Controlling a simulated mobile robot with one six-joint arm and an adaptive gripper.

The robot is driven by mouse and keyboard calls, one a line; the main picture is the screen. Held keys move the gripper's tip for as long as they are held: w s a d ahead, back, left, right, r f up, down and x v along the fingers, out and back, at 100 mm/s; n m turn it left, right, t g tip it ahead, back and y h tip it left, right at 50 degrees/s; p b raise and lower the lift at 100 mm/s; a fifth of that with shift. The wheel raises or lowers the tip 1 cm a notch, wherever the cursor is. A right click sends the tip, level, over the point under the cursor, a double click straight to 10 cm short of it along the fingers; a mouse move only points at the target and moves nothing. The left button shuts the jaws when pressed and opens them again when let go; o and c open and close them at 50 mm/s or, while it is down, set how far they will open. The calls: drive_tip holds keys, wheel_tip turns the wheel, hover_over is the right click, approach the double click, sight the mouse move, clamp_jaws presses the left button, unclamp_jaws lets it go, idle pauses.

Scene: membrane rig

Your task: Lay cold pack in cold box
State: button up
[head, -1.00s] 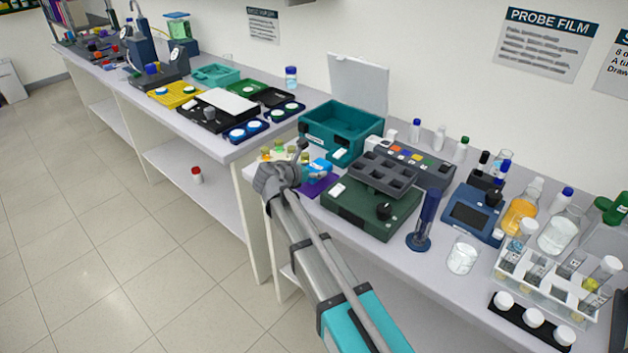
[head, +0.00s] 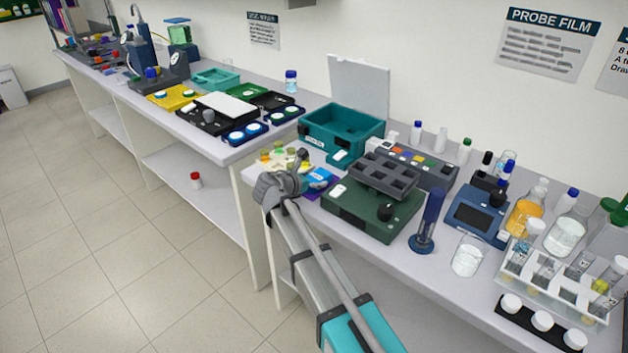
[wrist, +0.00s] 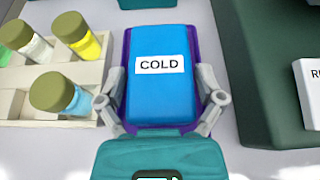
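The blue cold pack (wrist: 162,93) carries a white label reading COLD and lies on a purple mat (wrist: 126,66). My gripper (wrist: 160,100) is open, with one finger on each side of the pack's near part. I see narrow gaps between fingers and pack. In the head view the pack (head: 320,178) is partly hidden by my gripper (head: 290,180), at the bench's front left. The teal cold box (head: 324,142) stands open behind the pack, its pale lid (head: 360,84) raised against the wall.
A pale rack (wrist: 50,118) of small capped vials is left of the pack. A dark green device (head: 352,215) with a grey block (head: 383,176) stands close on its right. Glassware and test tubes crowd the bench's right end.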

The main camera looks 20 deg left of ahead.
drive_tip(key=shift+r, duration=0.15)
idle(0.4)
drive_tip(key=shift+s+r, duration=0.15)
drive_tip(key=shift+s, duration=0.05)
drive_tip(key=p+v, duration=0.4)
drive_tip(key=v, duration=0.5)
drive_tip(key=shift+s+a+r, duration=0.2)
drive_tip(key=shift+s, duration=0.1)
drive_tip(key=shift+p+v, duration=0.4)
drive_tip(key=shift+v, duration=0.5)
